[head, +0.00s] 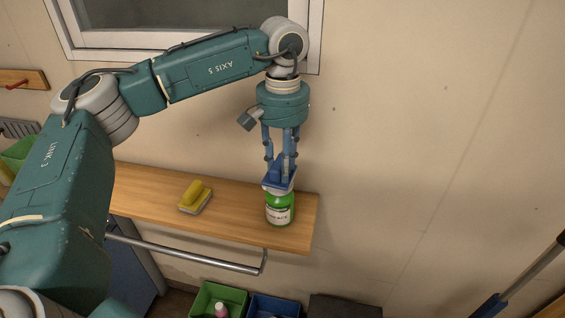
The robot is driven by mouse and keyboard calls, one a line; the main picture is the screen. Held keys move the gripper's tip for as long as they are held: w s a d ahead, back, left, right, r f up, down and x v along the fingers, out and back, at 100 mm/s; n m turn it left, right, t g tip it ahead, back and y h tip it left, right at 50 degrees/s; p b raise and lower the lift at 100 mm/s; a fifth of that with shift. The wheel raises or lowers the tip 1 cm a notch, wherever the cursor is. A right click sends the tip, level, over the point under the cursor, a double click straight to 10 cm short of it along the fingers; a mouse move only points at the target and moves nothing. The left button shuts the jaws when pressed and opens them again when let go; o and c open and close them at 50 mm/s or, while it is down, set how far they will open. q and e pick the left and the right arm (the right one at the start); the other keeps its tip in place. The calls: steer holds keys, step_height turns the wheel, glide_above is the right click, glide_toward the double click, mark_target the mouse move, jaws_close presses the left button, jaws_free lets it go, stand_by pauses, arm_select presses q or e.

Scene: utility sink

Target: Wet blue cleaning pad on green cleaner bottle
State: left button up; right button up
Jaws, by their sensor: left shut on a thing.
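The blue cleaning pad (280,178), with a blue grip on top and a pale underside, is at the top of the green cleaner bottle (280,208). My left gripper (281,168) points down from above and is shut on the pad's raised blue grip. The pad covers the bottle's top, so I cannot tell whether it rests on the bottle or hovers just over it. The bottle stands upright near the right end of the wooden shelf (235,218) and has a white label. Whether the pad is wet does not show. My right gripper is not in view.
A yellow pad (195,196) with a grey base lies on the shelf left of the bottle. A metal rail (190,252) runs below the shelf's front. Green (232,292) and blue (262,304) bins stand below. A blue-ended pole (520,278) is at lower right.

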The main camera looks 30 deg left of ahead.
arm_select(q)
steer(key=shift+f, duration=0.15)
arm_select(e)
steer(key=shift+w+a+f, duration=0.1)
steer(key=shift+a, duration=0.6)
arm_select(q)
steer(key=shift+f+b, duration=0.3)
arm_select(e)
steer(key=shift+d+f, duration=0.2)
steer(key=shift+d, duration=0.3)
arm_select(q)
steer(key=shift+f, duration=0.1)
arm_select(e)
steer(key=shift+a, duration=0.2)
arm_select(q)
steer(key=shift+r+p, duration=2.25)
steer(key=shift+r, duration=1.3)
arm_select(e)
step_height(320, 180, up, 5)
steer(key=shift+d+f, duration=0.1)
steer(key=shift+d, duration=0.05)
